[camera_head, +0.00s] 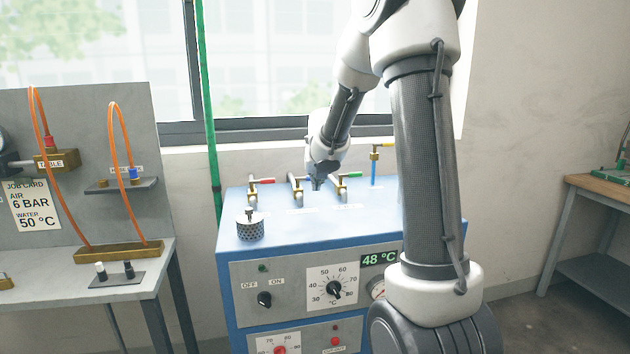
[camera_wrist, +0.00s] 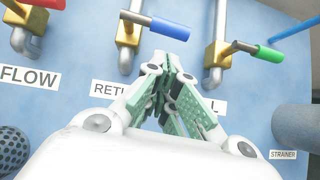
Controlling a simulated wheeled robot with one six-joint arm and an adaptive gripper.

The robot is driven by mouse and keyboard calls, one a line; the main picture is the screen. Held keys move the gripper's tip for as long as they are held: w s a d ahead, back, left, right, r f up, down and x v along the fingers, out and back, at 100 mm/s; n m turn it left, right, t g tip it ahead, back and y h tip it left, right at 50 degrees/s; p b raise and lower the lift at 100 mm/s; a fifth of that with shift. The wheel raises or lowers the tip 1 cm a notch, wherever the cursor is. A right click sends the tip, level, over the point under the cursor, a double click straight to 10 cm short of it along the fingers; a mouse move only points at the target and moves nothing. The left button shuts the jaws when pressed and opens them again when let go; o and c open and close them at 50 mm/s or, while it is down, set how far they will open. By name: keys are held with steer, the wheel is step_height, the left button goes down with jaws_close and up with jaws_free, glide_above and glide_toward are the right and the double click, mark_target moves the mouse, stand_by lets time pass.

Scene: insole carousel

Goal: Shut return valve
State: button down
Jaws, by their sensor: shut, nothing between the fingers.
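The return valve is the middle of three brass valves (camera_wrist: 128,28) in the wrist view, with a blue lever (camera_wrist: 168,28) pointing right, across its grey pipe. Its label (camera_wrist: 108,88) below begins "RETU"; the rest is hidden by my fingers. My gripper (camera_wrist: 168,60) is shut and empty, its fingertips just below the blue lever in the picture; whether they touch it I cannot tell. In the head view my gripper (camera_head: 317,184) points down above the blue cabinet's top, just right of the middle valve (camera_head: 295,181).
The red-lever valve (camera_wrist: 30,18) marked FLOW is at left, the green-lever valve (camera_wrist: 218,53) at right. A mesh cylinder (camera_head: 250,228) stands at the front left of the blue cabinet (camera_head: 226,244). A blue pipe (camera_head: 373,174) rises to the right.

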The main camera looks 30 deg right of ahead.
steer(key=shift+w+d+f, duration=0.15)
steer(key=shift+w+d, duration=0.05)
steer(key=shift+w, duration=0.4)
steer(key=shift+w+d+f, duration=0.15)
steer(key=shift+w+d, duration=0.05)
steer(key=shift+w, duration=0.45)
steer(key=shift+d, duration=0.1)
steer(key=shift+w+d, duration=0.2)
steer(key=shift+w, duration=0.15)
steer(key=shift+w+d, duration=0.15)
